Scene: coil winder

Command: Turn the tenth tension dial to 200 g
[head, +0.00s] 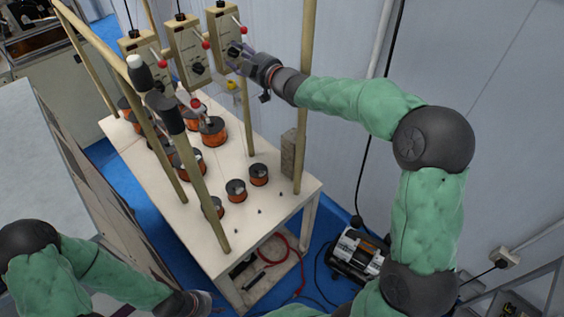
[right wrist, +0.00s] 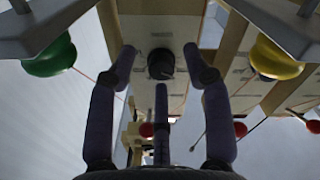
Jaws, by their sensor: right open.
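Three beige tension boxes hang on the wooden frame in the head view. The rightmost box (head: 224,22) has a black dial (head: 234,50) low on its face. My right gripper (head: 243,58) is at that dial. In the right wrist view, the black dial (right wrist: 160,64) sits between the spread fingertips, with a visible gap on both sides; contact cannot be told. The dial's scale marks are too small to read. My left gripper (head: 196,304) is low at the bottom edge of the head view, apart from the boxes; its fingers are unclear.
A white table (head: 226,245) under the frame bears several copper wire spools (head: 213,130). A wooden post (head: 306,90) stands close to my right forearm. Green (right wrist: 49,55) and yellow (right wrist: 276,58) knobs flank the fingers. A machine (head: 358,255) sits on the blue floor.

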